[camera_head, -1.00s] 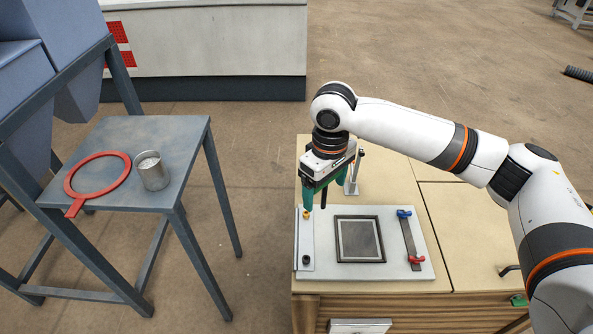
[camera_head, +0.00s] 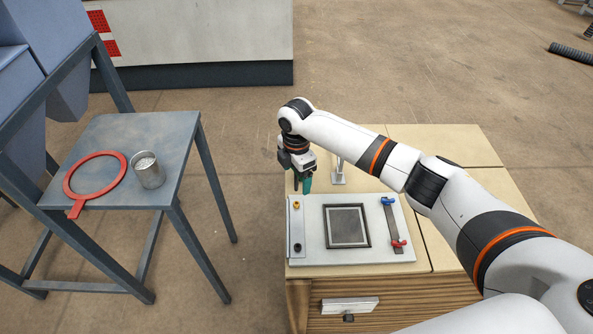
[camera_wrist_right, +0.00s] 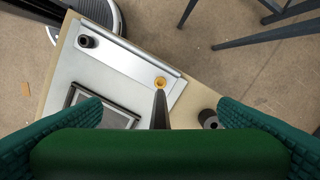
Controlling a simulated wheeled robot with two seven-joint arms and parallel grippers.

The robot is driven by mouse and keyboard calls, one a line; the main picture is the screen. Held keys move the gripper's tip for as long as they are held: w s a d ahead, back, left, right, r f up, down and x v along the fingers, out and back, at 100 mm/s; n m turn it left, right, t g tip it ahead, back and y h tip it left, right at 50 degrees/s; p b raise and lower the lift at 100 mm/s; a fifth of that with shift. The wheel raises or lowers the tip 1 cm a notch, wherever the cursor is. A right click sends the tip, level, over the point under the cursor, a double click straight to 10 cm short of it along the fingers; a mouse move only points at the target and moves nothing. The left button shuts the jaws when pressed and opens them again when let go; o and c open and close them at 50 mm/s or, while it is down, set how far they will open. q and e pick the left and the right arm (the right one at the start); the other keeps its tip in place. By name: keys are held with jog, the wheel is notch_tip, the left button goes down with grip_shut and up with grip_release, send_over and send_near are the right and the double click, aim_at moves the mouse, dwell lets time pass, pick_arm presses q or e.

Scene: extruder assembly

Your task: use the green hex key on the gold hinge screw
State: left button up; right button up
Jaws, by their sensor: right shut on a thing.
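My right gripper (camera_head: 307,185) has green fingers and points down at the back left of the white plate, behind and right of the gold hinge screw (camera_head: 296,205) in the head view. In the right wrist view it is shut on the green handle (camera_wrist_right: 155,152) of the hex key. The key's dark shaft (camera_wrist_right: 160,112) points at the gold screw (camera_wrist_right: 160,83) in that view. Its tip appears just short of the screw head; I cannot tell the height gap. In the head view the key is hard to make out from the fingers. My left gripper is out of view.
The white plate (camera_head: 310,257) carries a dark framed square (camera_head: 346,226), a dark bar with blue and red knobs (camera_head: 394,226), and a black screw (camera_head: 298,248). A small metal stand (camera_head: 338,171) is behind it. A side table (camera_head: 115,131) stands left, holding a red ring and cup.

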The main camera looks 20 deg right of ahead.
aim_at(297, 185)
jog(key=shift+f+b, duration=2.25)
jog(key=shift+f, duration=0.25)
jog(key=shift+r+p, duration=0.1)
jog(key=shift+p, duration=0.2)
jog(key=shift+p, duration=0.4)
jog(key=shift+f+b, duration=0.75)
jog(key=shift+f, duration=0.5)
jog(key=o, duration=0.5)
jog(key=shift+r, duration=0.1)
jog(key=c, duration=0.5)
